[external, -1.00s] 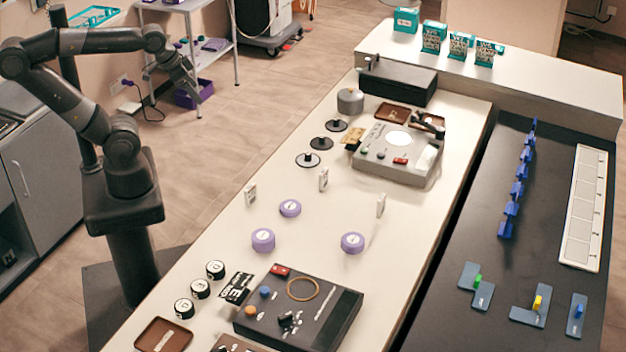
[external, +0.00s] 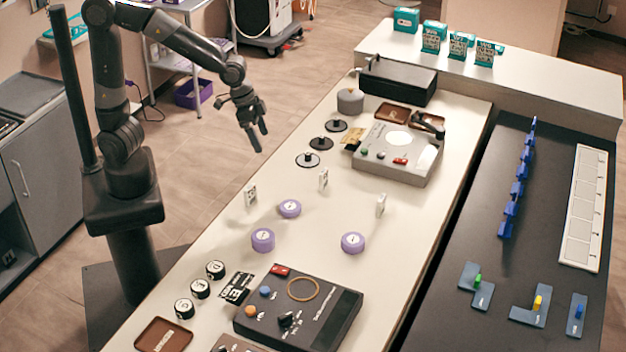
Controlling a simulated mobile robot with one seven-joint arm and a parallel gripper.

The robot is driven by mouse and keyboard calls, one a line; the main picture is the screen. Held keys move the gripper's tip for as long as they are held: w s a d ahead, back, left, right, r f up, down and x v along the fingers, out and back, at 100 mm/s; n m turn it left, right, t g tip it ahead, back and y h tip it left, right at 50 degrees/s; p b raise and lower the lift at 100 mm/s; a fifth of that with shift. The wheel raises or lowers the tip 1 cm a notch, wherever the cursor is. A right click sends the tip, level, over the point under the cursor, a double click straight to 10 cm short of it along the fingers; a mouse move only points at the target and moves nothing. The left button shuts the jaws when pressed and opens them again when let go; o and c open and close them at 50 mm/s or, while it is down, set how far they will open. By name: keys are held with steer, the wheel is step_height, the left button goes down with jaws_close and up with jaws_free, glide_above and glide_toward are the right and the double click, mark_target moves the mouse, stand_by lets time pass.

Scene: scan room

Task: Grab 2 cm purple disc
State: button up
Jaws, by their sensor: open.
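Three purple discs stand apart on the white table. One (external: 289,208) is farthest back and looks the lowest. One (external: 263,240) is at the front left and looks the tallest. One (external: 352,242) is at the right. Each has a white label on top, too small to read, so I cannot tell which is the 2 cm one. My gripper (external: 257,143) is open and empty, pointing down. It is above the table's left edge, up and left of the discs in the picture, well clear of them.
Small white upright cards (external: 250,195) stand near the discs. Black round weights (external: 200,288) and a dark control box (external: 300,310) are in front. Black pegged discs (external: 308,159) and a grey device (external: 398,152) lie behind. The table between is mostly clear.

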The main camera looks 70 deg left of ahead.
steer(key=w+d+f+m, duration=0.2)
steer(key=d+f, duration=0.5)
steer(key=d, duration=0.2)
glide_above(291, 206)
steer(key=s+a, duration=0.1)
steer(key=s, duration=0.1)
steer(key=shift+y, duration=0.4)
step_height(291, 206, down, 5)
steer(key=shift+s+r, duration=0.1)
steer(key=shift+s, duration=0.05)
steer(key=shift+x, duration=3.05)
steer(key=shift+a, duration=0.1)
steer(key=c, duration=1.1)
steer(key=shift+r, duration=0.15)
